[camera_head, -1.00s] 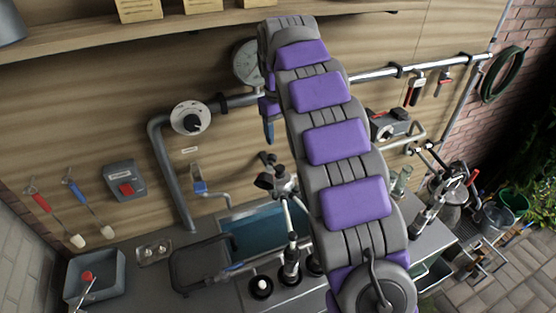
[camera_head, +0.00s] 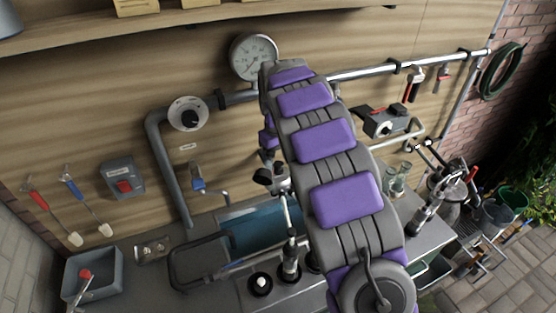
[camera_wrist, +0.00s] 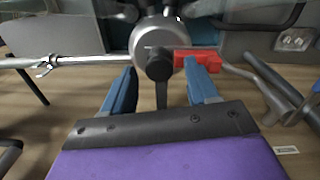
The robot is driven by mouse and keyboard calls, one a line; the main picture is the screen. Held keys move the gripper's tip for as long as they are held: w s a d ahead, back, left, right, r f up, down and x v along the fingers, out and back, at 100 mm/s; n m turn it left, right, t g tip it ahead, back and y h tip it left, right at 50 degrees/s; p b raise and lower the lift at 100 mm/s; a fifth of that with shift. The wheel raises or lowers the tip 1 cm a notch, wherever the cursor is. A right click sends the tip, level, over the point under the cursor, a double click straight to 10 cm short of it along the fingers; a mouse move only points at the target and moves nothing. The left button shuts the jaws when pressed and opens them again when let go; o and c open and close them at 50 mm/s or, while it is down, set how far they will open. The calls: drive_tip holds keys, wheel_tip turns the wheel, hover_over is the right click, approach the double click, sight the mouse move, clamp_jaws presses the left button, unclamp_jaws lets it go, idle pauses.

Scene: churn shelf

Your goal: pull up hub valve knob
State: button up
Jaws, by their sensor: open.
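In the wrist view, a round metal hub (camera_wrist: 158,32) carries a round black knob (camera_wrist: 159,66), which looks like the hub valve knob. A dark stem or lever runs from the knob toward my gripper. My gripper (camera_wrist: 160,73) is open, with one blue finger on either side of the knob in the picture. I cannot tell the depth between fingertips and knob or whether they touch. A red block (camera_wrist: 198,59) sits beside the knob, close to the right fingertip. In the head view, dark knobs of a fitting (camera_head: 263,176) show left of my arm, which hides most of my gripper.
A blue basin (camera_head: 250,229) and a dark tube frame (camera_head: 184,275) lie below the fitting. A pressure gauge (camera_head: 253,57), a white dial (camera_head: 188,114) and grey pipes (camera_head: 165,160) are on the wall. A shelf (camera_head: 90,35) runs above. A metal rod (camera_wrist: 85,61) crosses the wrist view.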

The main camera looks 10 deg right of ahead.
drive_tip(key=shift+f, duration=0.25)
clamp_jaws()
idle(0.5)
